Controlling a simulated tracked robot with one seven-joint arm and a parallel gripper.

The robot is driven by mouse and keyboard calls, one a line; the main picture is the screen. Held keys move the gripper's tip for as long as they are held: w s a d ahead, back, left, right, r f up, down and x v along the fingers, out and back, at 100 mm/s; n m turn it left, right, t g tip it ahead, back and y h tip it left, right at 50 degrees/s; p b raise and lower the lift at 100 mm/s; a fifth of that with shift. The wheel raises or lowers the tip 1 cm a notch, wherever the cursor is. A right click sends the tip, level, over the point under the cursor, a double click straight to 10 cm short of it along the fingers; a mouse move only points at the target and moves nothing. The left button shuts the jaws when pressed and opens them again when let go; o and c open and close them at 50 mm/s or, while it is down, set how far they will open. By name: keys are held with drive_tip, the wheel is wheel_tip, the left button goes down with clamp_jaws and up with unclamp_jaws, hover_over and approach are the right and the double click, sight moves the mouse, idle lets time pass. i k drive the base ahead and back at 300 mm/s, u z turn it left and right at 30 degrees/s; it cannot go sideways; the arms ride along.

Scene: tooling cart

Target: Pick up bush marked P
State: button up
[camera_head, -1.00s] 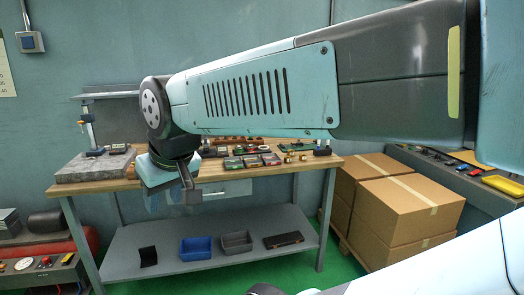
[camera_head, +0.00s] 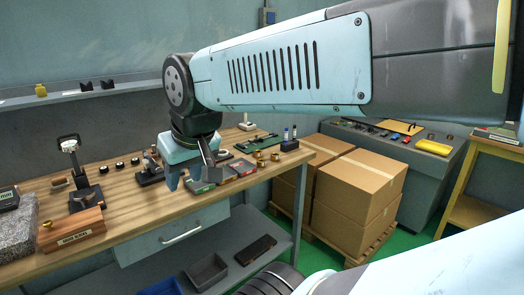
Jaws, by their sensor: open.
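A few small brass-coloured bushes (camera_head: 260,163) stand on the wooden bench top, near its right end. They are too small for me to read any letter, so I cannot tell which is marked P. My gripper (camera_head: 189,183) hangs over the bench to the left of the bushes, pointing down. It is open, and I see nothing between its fingers. It is apart from the bushes and partly hides small trays (camera_head: 222,173) beside it.
A dark block with pens (camera_head: 290,144) and a green board (camera_head: 256,141) stand near the bushes. A black stand (camera_head: 84,190), a wooden block (camera_head: 72,230) and a granite slab (camera_head: 17,235) are at left. Cardboard boxes (camera_head: 350,185) stand right of the bench.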

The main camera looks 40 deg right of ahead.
sight(258, 154)
drive_tip(key=z, duration=0.55)
drive_tip(key=i, duration=1.05)
drive_tip(key=z, duration=0.7)
drive_tip(key=k, duration=0.85)
drive_tip(key=z, duration=0.2)
drive_tip(key=i, duration=0.85)
drive_tip(key=u, duration=0.1)
